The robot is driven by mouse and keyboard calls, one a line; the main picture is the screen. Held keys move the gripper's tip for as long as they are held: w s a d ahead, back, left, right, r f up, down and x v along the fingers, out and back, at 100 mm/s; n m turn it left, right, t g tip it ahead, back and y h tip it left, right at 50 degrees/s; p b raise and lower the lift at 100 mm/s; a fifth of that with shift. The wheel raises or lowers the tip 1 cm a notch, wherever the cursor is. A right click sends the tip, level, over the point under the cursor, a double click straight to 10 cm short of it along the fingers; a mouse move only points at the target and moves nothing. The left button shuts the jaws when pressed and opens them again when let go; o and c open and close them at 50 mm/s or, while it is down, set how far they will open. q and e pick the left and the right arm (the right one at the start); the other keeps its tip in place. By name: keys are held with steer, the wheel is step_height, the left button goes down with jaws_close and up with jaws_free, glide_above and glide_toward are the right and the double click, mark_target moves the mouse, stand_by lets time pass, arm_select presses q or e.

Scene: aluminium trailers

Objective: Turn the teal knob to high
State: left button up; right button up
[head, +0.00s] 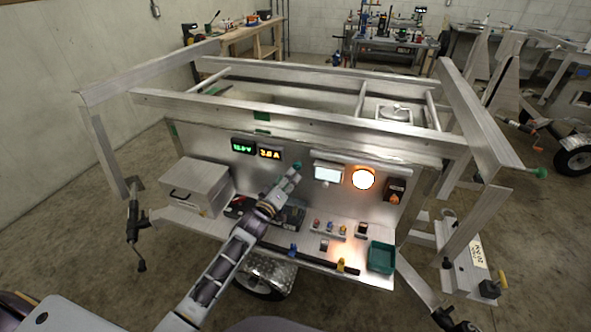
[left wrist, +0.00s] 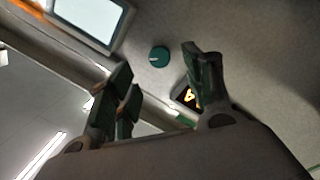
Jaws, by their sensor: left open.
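The teal knob (left wrist: 160,56) is a small round dial on the grey metal panel in the left wrist view. A short pale pointer mark on its face points to the left in that picture. My left gripper (left wrist: 158,86) is open and empty, with its two green-padded fingers apart. The knob shows beyond the gap between the fingertips, and no contact is visible. In the head view my left gripper (head: 292,178) reaches up to the panel between the amber meter and the white screen. There the knob cannot be told apart from the fingertips. My right gripper does not show.
Close to the gripper are the amber meter (head: 269,153), green meter (head: 243,145) and white screen (head: 328,173). A lit orange lamp (head: 363,179) is further right. The shelf below holds a metal box (head: 194,187), several small parts and a green bin (head: 381,257).

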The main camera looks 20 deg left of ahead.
mark_target(296, 168)
arm_select(q)
steer(key=shift+w+d, duration=0.15)
steer(key=shift+w, duration=1)
steer(key=shift+w+d, duration=0.2)
steer(key=shift+w, duration=0.95)
steer(key=shift+w+d, duration=0.15)
steer(key=shift+w, duration=1)
steer(key=c, duration=1)
